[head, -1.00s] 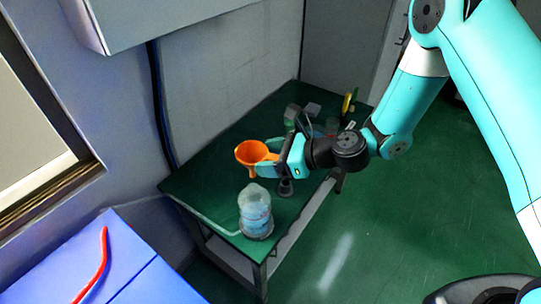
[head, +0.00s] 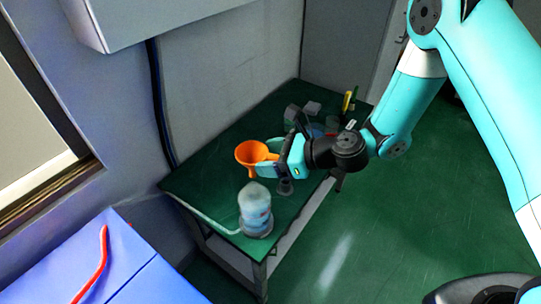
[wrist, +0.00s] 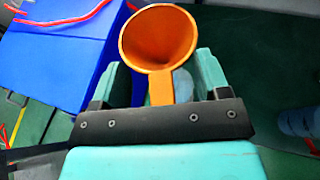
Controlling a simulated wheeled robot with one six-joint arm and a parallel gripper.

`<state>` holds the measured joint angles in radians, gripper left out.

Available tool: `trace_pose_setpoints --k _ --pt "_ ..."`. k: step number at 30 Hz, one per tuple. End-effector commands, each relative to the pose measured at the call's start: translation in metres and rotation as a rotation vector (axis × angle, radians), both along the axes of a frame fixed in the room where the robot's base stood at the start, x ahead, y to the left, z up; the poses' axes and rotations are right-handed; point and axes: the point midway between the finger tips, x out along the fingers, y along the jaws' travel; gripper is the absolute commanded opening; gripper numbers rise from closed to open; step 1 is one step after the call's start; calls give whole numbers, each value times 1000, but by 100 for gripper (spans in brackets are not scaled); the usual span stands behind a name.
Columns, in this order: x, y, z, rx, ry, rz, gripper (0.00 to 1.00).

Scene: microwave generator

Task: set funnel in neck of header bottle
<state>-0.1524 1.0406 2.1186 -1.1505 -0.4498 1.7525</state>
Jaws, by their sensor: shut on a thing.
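The orange funnel (head: 251,154) is in my gripper (head: 268,168), held upright with its wide mouth up. In the wrist view the funnel (wrist: 158,38) stands between the two teal fingers (wrist: 172,85), which are shut on its orange handle. The header bottle (head: 255,208) is clear with a bluish lower part and stands upright near the front end of the green table. The funnel is above and behind the bottle in the head view, apart from it. The bottle's neck is hard to make out.
A pale hose (head: 212,219) runs along the left edge. A blue box (head: 120,265) with a red tube (head: 95,268) is at lower left.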

Motion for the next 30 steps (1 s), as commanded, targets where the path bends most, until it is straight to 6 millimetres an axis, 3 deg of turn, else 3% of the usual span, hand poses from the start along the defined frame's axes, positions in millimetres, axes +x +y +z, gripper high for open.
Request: trace_pose_setpoints --k 30 --pt "0 1 -27 0 1 0 46"
